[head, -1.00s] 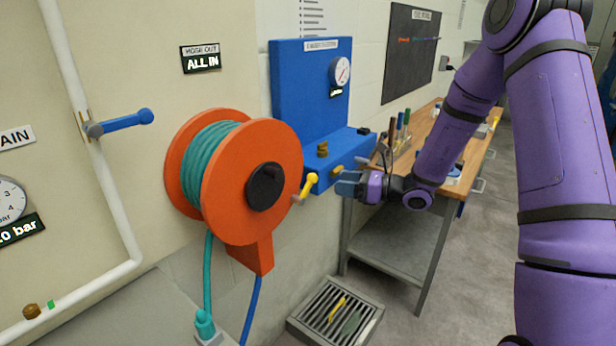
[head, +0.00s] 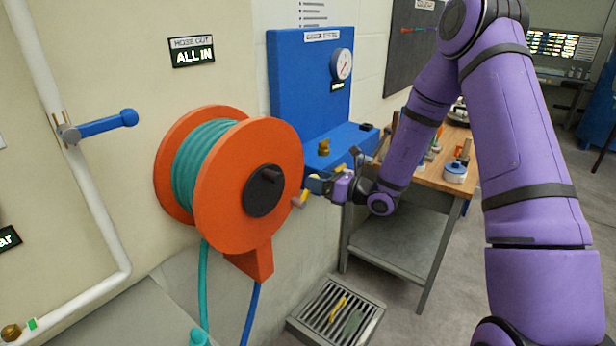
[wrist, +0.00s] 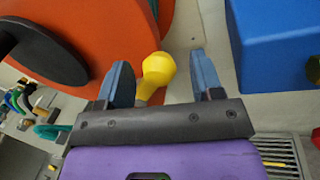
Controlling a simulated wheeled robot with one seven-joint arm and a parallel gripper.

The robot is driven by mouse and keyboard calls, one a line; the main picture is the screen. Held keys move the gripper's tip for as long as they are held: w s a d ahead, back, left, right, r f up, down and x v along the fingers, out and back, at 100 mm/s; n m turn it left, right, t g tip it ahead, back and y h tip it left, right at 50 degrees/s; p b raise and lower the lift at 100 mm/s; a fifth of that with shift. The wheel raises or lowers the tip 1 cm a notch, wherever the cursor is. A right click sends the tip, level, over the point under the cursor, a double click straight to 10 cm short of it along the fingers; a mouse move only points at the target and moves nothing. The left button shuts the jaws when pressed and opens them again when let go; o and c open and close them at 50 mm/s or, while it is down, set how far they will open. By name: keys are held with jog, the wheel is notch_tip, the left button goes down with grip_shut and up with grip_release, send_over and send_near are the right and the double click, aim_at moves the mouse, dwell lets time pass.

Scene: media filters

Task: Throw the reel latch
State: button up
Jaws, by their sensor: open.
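The reel latch is a short lever with a yellow round knob (wrist: 157,70) at the right edge of the orange hose reel (head: 222,215). In the head view its metal base (head: 300,199) shows beside the reel rim, and the knob is mostly hidden by my fingers. My gripper (head: 316,184) is at the latch, reaching in from the right. In the wrist view my gripper (wrist: 160,78) is open, with one blue-grey finger on each side of the knob. Gaps show between the knob and both fingers. Teal hose (head: 198,165) is wound on the reel.
A blue wall panel (head: 297,90) with a gauge (head: 341,64) and a ledge stands just behind my gripper. A wooden workbench (head: 450,172) is to the right. A floor drain grate (head: 335,312) lies below. A blue-handled valve (head: 104,125) sits on the white pipe at left.

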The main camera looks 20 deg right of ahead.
jog(key=shift+w+a, duration=0.4)
jog(key=shift+a, duration=0.05)
